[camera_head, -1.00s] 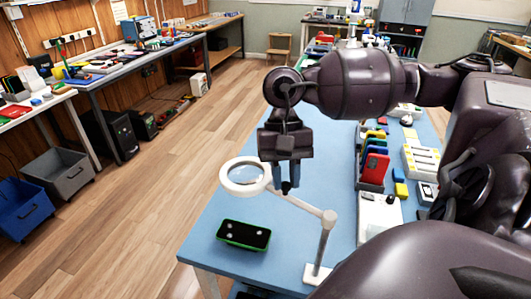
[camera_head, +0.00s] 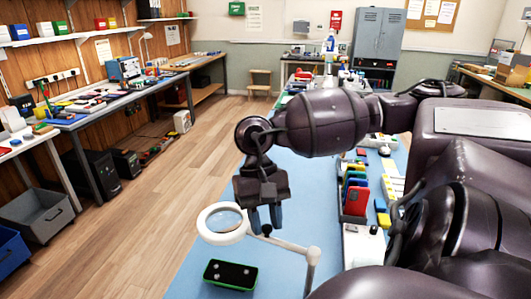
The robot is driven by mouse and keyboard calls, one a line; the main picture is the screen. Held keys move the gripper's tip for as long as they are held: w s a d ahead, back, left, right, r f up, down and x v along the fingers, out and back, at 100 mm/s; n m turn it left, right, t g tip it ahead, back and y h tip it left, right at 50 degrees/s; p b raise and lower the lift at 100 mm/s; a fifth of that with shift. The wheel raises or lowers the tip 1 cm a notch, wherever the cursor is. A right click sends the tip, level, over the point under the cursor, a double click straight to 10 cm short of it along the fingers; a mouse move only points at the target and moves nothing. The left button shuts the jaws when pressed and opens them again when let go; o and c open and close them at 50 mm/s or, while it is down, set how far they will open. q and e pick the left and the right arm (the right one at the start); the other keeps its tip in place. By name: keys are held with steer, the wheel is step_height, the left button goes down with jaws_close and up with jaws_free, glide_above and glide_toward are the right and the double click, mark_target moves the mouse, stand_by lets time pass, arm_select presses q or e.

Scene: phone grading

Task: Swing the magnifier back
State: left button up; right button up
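The magnifier has a white ring with a clear lens (camera_head: 222,222) and a white arm running right to a post (camera_head: 312,270) at the blue bench's front. Its ring hangs above and slightly behind a dark phone with a green edge (camera_head: 230,274), which lies flat on the bench. My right gripper (camera_head: 265,222) points down just right of the ring, at the magnifier's arm. Its two bluish fingers stand apart, with a small dark knob between their tips. I cannot tell whether they press on it. My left gripper is not in view.
On the blue bench (camera_head: 200,262), several coloured phones stand in a rack (camera_head: 355,195) to the right, beside a yellow block (camera_head: 384,220) and white trays. The mat left of the rack is largely clear. Grey (camera_head: 38,213) and blue (camera_head: 10,250) bins stand on the floor at left.

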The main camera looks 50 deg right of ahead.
steer(key=shift+o, duration=1.2)
steer(key=shift+r, duration=0.1)
steer(key=v, duration=1)
steer(key=shift+w+r, duration=0.15)
steer(key=shift+r, duration=0.1)
steer(key=shift+f, duration=0.1)
